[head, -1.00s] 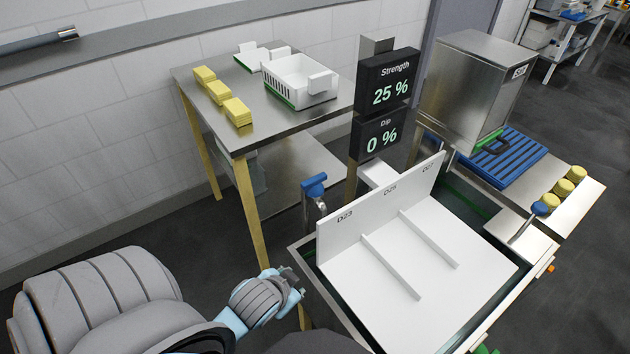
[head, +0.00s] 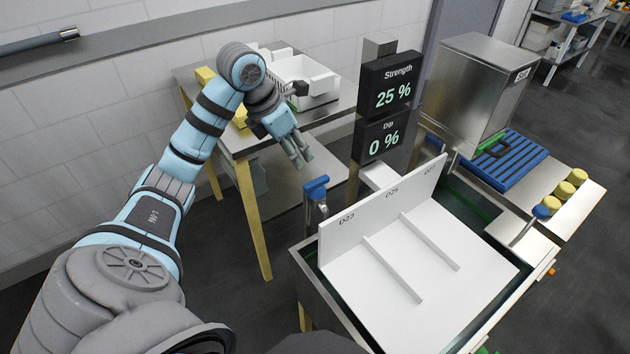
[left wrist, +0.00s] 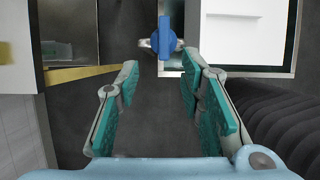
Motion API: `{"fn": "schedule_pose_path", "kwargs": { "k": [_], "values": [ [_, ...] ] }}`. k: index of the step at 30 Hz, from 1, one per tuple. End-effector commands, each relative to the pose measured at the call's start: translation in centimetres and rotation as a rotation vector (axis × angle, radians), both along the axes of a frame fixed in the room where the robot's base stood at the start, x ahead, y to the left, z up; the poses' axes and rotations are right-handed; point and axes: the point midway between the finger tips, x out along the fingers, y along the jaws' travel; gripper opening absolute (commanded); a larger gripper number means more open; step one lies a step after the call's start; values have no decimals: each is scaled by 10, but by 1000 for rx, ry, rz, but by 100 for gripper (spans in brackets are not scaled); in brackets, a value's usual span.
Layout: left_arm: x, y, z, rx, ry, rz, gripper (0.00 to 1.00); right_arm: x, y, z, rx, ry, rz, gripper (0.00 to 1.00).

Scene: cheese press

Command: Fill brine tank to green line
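The brine tank (head: 316,268) stands front right in the head view, with a white divided board (head: 418,262) marked D23, D25 and D27 over it. A blue-handled tap (head: 317,189) stands at the tank's left back corner; its blue handle also shows in the left wrist view (left wrist: 164,38), ahead of the fingers. My left gripper (head: 299,153) is above and left of the tap, apart from it. Its teal-padded fingers (left wrist: 158,98) are spread and empty. The signs read Strength (head: 391,88) 25 % and Dip (head: 384,141) 0 %. I cannot make out the fill line. My right gripper is out of view.
A steel table (head: 262,138) with yellow blocks (head: 206,76) and a white crate (head: 303,77) lies behind my left arm. A steel box (head: 478,88), a blue slatted rack (head: 503,160) and yellow cylinders (head: 564,190) are at right.

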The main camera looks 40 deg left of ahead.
Motion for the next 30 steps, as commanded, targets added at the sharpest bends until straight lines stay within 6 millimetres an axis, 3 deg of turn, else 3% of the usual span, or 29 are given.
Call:
{"fn": "schedule_pose_path", "kwargs": {
  "k": [9,15,25,30],
  "values": [
    [29,-13,-79,-8,4,-5,35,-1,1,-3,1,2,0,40],
    [46,-17,-117,-8,1,-5,35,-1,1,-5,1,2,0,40],
    [49,-18,-126,-5,-1,-7,35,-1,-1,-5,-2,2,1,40],
    [49,-18,-126,-5,-1,-7,9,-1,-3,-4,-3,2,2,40]
  ]
}}
